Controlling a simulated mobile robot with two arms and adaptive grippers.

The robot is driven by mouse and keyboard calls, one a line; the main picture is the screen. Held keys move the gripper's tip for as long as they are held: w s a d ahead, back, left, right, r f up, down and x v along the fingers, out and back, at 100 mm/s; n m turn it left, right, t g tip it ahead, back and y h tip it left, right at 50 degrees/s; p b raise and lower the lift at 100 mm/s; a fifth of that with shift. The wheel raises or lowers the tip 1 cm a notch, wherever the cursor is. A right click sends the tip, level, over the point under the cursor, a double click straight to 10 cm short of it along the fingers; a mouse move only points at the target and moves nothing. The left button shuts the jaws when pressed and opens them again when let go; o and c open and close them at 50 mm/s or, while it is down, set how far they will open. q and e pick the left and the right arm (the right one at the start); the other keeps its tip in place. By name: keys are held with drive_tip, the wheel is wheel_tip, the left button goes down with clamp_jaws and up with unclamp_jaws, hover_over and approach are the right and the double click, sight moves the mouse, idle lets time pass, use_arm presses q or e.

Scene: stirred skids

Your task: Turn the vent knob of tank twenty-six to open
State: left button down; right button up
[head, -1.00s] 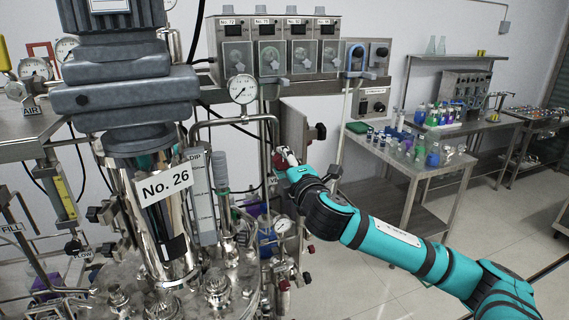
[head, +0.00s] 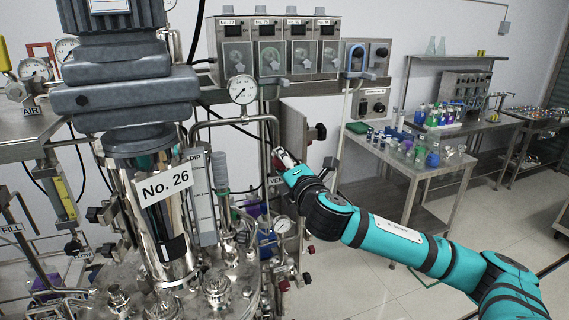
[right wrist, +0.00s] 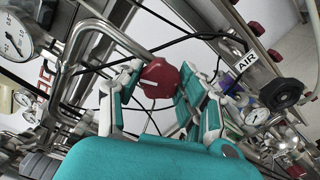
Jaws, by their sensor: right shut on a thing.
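Tank twenty-six is the shiny steel vessel marked by the "No. 26" label (head: 164,185) at the left of the head view. To its right, a label that seems to begin "VE" (head: 276,181) sits just below my right gripper (head: 285,160). In the right wrist view, a red knob (right wrist: 158,76) lies between the fingers of my right gripper (right wrist: 155,88), which is shut on it. The fingers hide part of the knob, and its pointer cannot be read. In the head view the gripper hides the knob. My left gripper is not in view.
Steel pipes and a pressure gauge (head: 242,89) stand close to my right gripper. A flat metal plate (head: 293,128) and a dark knob (head: 320,131) are just beyond it. A bench with glassware (head: 440,185) stands to the right, with open floor in front.

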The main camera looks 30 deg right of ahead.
drive_tip(key=shift+r, duration=0.1)
drive_tip(key=o, duration=1.1)
drive_tip(key=shift+w, duration=0.1)
drive_tip(key=shift+o, duration=0.2)
drive_tip(key=v, duration=0.7)
drive_tip(key=shift+s, duration=0.3)
drive_tip(key=shift+w, duration=0.1)
